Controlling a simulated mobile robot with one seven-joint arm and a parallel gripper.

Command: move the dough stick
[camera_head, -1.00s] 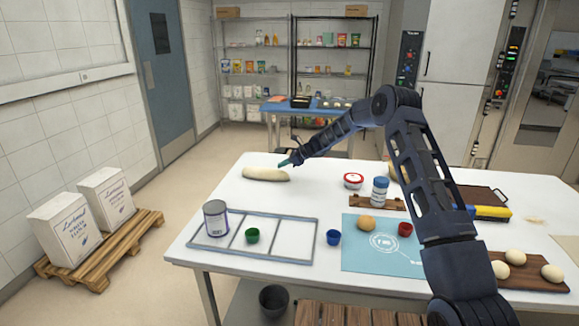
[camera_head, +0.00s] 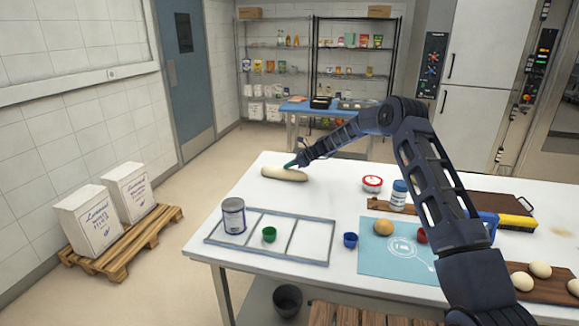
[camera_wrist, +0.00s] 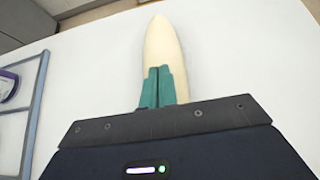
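The dough stick (camera_head: 280,175) is a long, pale, tapered piece lying on the far left part of the white table (camera_head: 330,190). In the wrist view the dough stick (camera_wrist: 161,45) runs away from me with its pointed end at the top. My gripper (camera_head: 291,164) is over the right half of the dough stick. In the wrist view its teal fingers (camera_wrist: 158,72) are side by side, almost touching, and cover part of the dough. I see no dough between them. Whether the fingertips touch the dough is unclear.
The table around the dough is clear.

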